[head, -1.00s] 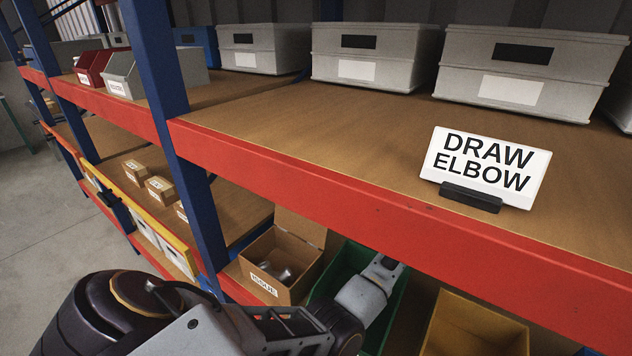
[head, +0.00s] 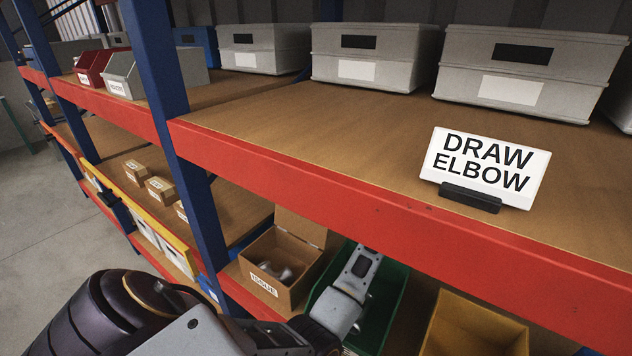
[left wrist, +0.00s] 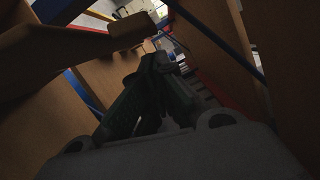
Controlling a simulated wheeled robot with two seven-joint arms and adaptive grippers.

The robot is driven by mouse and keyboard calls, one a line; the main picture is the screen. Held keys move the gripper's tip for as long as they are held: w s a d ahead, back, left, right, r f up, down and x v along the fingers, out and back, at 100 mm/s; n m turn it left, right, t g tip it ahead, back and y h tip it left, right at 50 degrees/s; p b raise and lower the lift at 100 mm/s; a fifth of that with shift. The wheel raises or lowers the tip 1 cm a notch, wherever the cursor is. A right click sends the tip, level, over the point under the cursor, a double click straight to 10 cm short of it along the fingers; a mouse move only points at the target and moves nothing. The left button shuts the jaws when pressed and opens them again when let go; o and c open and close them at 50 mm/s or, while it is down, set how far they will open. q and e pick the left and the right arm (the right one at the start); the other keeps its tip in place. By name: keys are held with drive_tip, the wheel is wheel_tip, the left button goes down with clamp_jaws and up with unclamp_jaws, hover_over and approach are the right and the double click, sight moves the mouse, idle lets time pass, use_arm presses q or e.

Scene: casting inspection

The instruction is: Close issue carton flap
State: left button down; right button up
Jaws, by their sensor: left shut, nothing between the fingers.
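The issue carton (head: 291,294) is a brown open-topped box on the lower shelf in the head view, with an ISSUE label on its front. Its flap (head: 300,226) stands up at the back, open. A grey metal part lies inside. My left arm reaches in over the green bin, right of the carton, and its end goes behind the red beam, so the fingers are hidden there. In the left wrist view my left gripper (left wrist: 160,60) is shut and empty, with dark fingers among brown panels; I cannot tell which panel is the flap. My right gripper is not in view.
A green bin (head: 392,298) and a yellow bin (head: 470,325) stand right of the carton. The red beam (head: 400,220) and blue post (head: 185,130) bound the opening. Small cartons (head: 160,189) sit to the left. A DRAW ELBOW sign (head: 486,168) stands on the upper shelf.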

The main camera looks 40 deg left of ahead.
use_arm(q)
drive_tip(key=shift+s+d+r, duration=0.1)
drive_tip(key=shift+s+r, duration=0.05)
drive_tip(key=shift+s, duration=0.5)
